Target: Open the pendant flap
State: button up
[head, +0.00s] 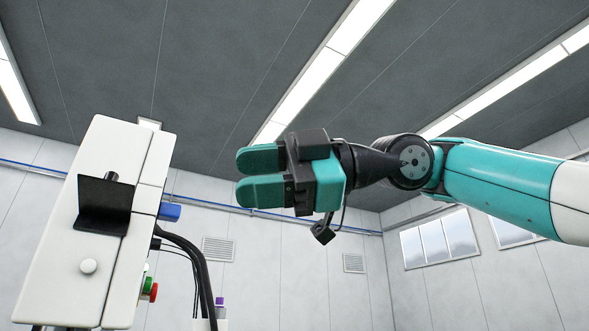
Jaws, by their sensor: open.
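A white box (83,170), which looks like the pendant housing, stands tilted in the picture at the left. A black angled plate (103,205) sits on its front face, with a short dark peg behind its upper edge; I cannot tell for sure whether this plate is the flap. My gripper (241,175) has two teal fingers pointing left towards the box. The fingers are apart with nothing between them. The gripper is to the right of the box and not touching it.
A blue part (170,211) sticks out of the box's right side. Red (150,292) and green buttons are lower on that side. Black cables (203,270) hang behind it. A purple-capped item (219,302) shows at the bottom. Space between gripper and box looks clear.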

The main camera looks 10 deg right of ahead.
jog(key=shift+d, duration=0.15)
jog(key=shift+s, duration=0.1)
dwell(0.4)
